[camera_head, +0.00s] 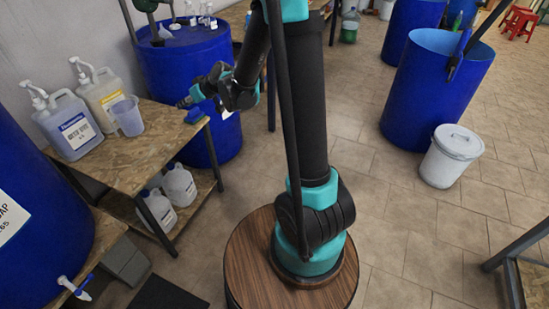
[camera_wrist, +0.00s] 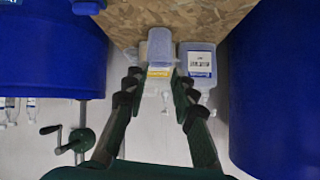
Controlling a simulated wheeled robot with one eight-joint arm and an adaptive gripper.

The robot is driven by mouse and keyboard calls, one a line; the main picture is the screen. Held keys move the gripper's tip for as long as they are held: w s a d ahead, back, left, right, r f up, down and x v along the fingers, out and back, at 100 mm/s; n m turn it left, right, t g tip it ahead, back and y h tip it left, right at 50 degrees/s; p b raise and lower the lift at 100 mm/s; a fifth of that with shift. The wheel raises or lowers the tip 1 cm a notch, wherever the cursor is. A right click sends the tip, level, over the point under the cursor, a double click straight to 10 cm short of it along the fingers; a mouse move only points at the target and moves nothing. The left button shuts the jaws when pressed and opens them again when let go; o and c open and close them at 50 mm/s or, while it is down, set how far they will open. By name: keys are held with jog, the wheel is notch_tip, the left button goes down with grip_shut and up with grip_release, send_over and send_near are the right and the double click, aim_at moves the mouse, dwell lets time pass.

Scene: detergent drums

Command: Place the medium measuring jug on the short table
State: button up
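A translucent pale violet measuring jug (camera_head: 127,116) stands upright on the wood-chip table (camera_head: 150,150) at the left, beside two pump bottles. In the wrist view the jug (camera_wrist: 162,53) shows ahead, between and beyond my fingers, with the table (camera_wrist: 185,18) along the top. My gripper (camera_wrist: 156,84) is open, with nothing between its fingers. In the head view my gripper (camera_head: 188,101) is near the table's right end, to the right of the jug and apart from it. I cannot tell which table is the short one.
Pump bottles with a blue label (camera_head: 71,125) and a yellow label (camera_head: 103,95) stand behind the jug. A small blue item (camera_head: 195,116) is at the table's right corner. Blue drums (camera_head: 185,65) flank the table.

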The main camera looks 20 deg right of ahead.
jog(key=s+d+f+m+g+h, duration=0.1)
jog(key=s+d+f+m+h, duration=0.2)
jog(key=s+d, duration=0.9)
jog(key=s+d+f+m+g+h, duration=0.2)
jog(key=s+d+f+m+h, duration=0.2)
jog(key=s+d, duration=0.8)
jog(key=s, duration=0.5)
jog(key=shift+s+d+h, duration=0.2)
jog(key=shift+s+h, duration=0.05)
jog(key=shift+h, duration=0.15)
